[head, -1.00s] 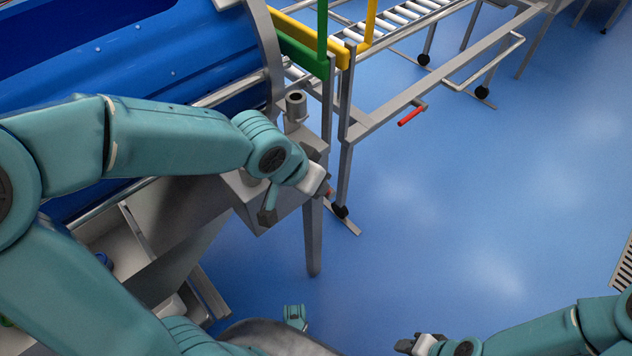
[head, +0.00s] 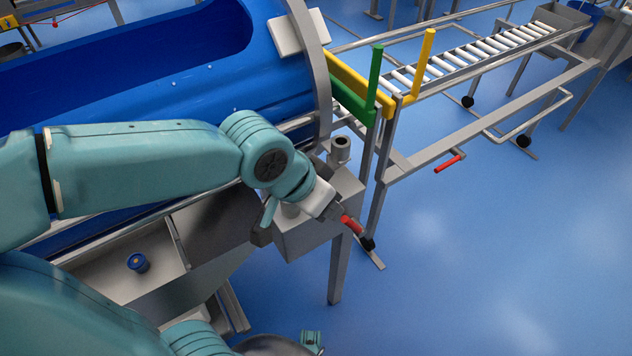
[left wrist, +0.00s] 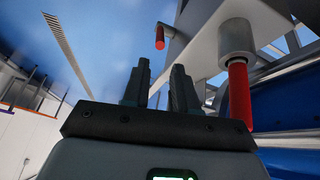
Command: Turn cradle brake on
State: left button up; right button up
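A short red-handled lever (head: 351,224) sticks out from the grey box on the cradle's frame. In the left wrist view a red handle (left wrist: 239,95) hangs from a round grey hub (left wrist: 237,42), to the right of my fingers. My left gripper (head: 338,212) is close beside the lever in the head view, partly covering its root. In the left wrist view its two dark fingers (left wrist: 161,72) stand apart with nothing between them. The big blue cradle (head: 290,75) lies behind my arm.
A roller conveyor (head: 480,50) runs away to the upper right, with a second red handle (head: 448,164) on its frame. Green (head: 375,80) and yellow (head: 425,62) posts stand at its near end. The blue floor at right is open.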

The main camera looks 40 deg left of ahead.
pick_arm(q)
jog(key=shift+p+v, duration=0.4)
jog(key=shift+v, duration=1.6)
jog(key=shift+c, duration=0.2)
